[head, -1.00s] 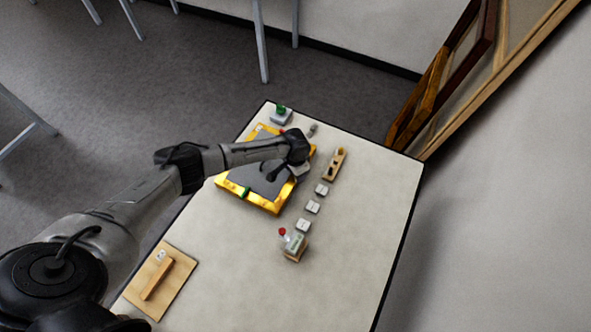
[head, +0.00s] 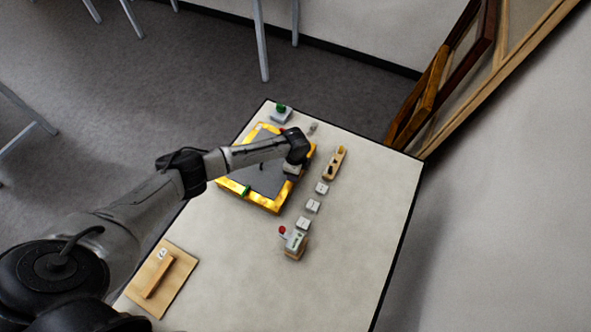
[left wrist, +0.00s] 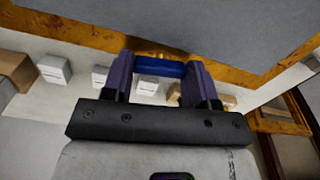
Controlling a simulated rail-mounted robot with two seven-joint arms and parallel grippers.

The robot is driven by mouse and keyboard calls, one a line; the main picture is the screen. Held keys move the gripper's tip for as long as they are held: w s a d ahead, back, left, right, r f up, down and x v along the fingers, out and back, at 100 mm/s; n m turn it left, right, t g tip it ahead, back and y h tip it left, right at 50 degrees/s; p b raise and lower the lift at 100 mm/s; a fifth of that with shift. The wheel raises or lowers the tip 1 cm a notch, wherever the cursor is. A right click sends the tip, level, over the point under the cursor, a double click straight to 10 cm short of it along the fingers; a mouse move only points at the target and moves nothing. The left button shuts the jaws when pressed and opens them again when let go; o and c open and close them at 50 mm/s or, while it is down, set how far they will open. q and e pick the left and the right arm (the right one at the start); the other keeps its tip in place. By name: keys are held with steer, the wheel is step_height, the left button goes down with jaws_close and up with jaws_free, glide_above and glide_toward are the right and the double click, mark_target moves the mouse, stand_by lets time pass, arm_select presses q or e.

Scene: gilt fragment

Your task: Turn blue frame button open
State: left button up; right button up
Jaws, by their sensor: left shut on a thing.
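The gilt frame (head: 265,204) lies on the table with a grey panel (head: 262,178) inside it. A green button (head: 245,190) sits on its near side. In the left wrist view, the blue frame button (left wrist: 160,67) lies at the gold rim (left wrist: 85,36), between the two purple fingers of my left gripper (left wrist: 160,72). The fingers are shut on it. In the head view, my left gripper (head: 292,170) is over the frame's right side and hides the blue button. My right gripper is not in view.
Several small white blocks (head: 312,206) and a wooden holder (head: 335,163) line the table right of the frame. A box with a red knob (head: 296,244) stands nearer. A wooden board with a bar (head: 160,280) lies at the near left. Table right of the blocks is clear.

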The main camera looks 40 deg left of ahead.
arm_select(q)
steer(key=shift+r+m, duration=0.1)
steer(key=shift+m, duration=0.6)
steer(key=o, duration=0.9)
steer(key=shift+o, duration=0.2)
step_height(320, 180, up, 14)
stand_by(0.8)
